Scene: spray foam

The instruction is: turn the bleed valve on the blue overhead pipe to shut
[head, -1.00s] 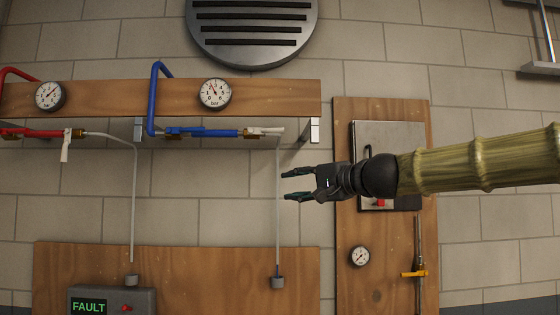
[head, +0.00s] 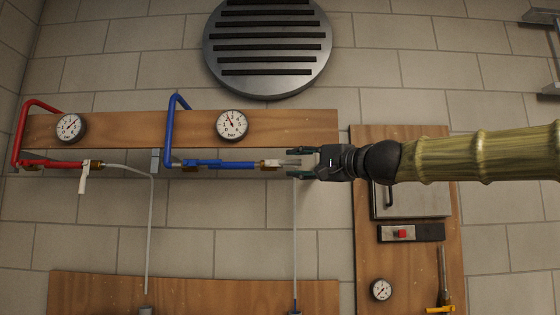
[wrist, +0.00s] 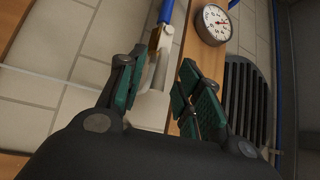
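The blue overhead pipe (head: 225,165) runs level under the wooden beam and ends in a brass bleed valve (head: 268,164). The valve's pale lever (head: 288,163) points right, in line with the pipe. My gripper (head: 303,164) is at the lever's free end, one finger above and one below. In the wrist view the pale lever (wrist: 150,106) lies between my two green-padded fingers (wrist: 160,92), with a gap visible on the right side. The gripper looks open; contact with the lever cannot be told. The brass fitting (wrist: 154,40) and blue pipe (wrist: 166,10) show beyond.
A red pipe (head: 50,163) with a pale lever (head: 83,178) hanging down is at left. Gauges (head: 232,124) sit on the wooden beam (head: 150,128). A thin hose (head: 295,240) drops below the blue valve. A panel with a red switch (head: 402,234) stands at right.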

